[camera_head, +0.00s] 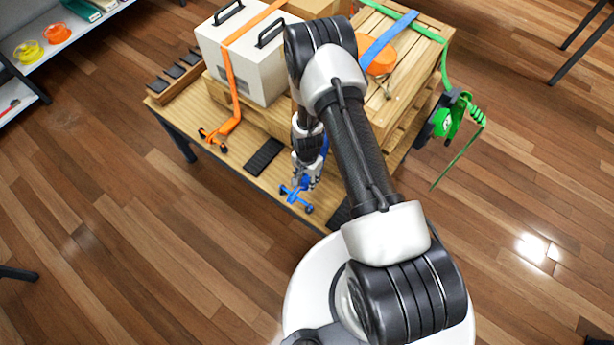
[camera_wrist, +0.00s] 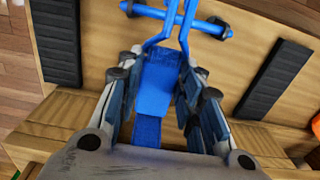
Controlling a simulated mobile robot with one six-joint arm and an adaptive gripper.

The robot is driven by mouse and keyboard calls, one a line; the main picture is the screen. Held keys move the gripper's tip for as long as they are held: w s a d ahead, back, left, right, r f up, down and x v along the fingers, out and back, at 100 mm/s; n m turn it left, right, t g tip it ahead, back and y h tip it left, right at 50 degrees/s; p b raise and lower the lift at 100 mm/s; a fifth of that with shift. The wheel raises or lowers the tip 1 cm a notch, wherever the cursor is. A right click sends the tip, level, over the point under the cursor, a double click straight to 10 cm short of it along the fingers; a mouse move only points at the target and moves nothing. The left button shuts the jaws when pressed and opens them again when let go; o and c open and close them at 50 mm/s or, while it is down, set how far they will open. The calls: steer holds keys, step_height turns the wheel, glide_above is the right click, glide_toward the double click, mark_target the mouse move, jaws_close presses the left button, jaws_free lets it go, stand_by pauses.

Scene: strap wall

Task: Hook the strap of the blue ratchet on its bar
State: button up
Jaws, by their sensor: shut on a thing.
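My gripper (camera_head: 307,178) is shut on the blue strap (camera_wrist: 160,82), just behind its blue hook. The strap lies between both fingers in the wrist view and runs back under the gripper. The blue hook (camera_head: 297,192) is a wire fitting with dark tips, at the table's front edge; it also shows beyond the fingertips in the wrist view (camera_wrist: 178,17). I cannot tell whether it touches the table. Another stretch of blue strap (camera_head: 388,42) crosses the wooden crate at the back. I cannot make out the blue ratchet or the bar; my arm covers part of the scene.
The wooden table (camera_head: 235,148) carries a white case (camera_head: 262,65) under an orange strap (camera_head: 230,85) and a slatted crate (camera_head: 425,60) with an orange disc (camera_head: 375,55). A black pad (camera_head: 264,157) lies left of the gripper. A green ratchet (camera_head: 447,117) hangs at the right.

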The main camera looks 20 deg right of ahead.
steer(key=shift+f+b, duration=2.35)
steer(key=shift+f, duration=0.7)
steer(key=shift+w+d, duration=0.1)
steer(key=shift+w+d+f+b, duration=0.1)
steer(key=shift+w+d+b, duration=0.65)
steer(key=shift+d, duration=0.3)
steer(key=shift+w+d+f, duration=0.1)
steer(key=o, duration=1.2)
